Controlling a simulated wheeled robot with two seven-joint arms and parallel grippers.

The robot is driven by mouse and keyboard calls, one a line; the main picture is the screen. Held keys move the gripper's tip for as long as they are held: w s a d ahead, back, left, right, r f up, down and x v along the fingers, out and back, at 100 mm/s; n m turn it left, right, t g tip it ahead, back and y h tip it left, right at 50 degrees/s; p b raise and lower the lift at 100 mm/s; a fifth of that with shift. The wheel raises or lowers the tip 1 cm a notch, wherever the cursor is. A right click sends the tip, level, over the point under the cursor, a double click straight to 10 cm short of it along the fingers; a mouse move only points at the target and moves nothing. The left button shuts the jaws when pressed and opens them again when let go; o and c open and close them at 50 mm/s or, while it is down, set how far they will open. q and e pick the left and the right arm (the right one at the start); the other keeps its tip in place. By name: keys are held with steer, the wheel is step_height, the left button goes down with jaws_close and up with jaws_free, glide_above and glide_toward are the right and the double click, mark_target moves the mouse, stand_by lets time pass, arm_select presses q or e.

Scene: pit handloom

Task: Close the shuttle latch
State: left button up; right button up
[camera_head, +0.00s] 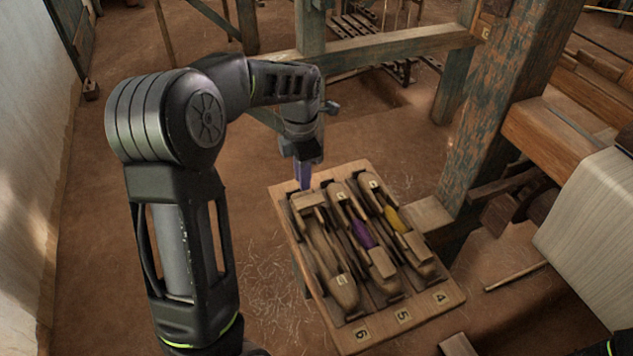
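Three wooden shuttles lie side by side on a wooden board. The left shuttle (328,255) has a small block (309,200) at its far end and shows no coloured yarn. The middle shuttle (345,217) shows purple yarn (363,234). The right shuttle (372,199) shows yellow yarn (392,218). I cannot tell which small part is the latch or how it stands. My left gripper (303,186) points down at the far end of the left shuttle, close to its block. Contact is unclear, and its fingers overlap in this view. My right gripper is out of view.
The board (384,328) carries number tags 6, 5 and 4 along its near edge. A thick worn loom post (495,110) stands to its right, and a wooden beam (400,42) crosses behind. A pale cloth roll (600,225) is at far right. The floor left of the board is open.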

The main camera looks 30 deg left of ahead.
mark_target(303, 202)
arm_select(q)
steer(key=shift+s+r, duration=0.1)
steer(key=shift+s, duration=0.15)
steer(key=shift+f, duration=3.95)
steer(key=shift+c, duration=0.5)
jaws_close()
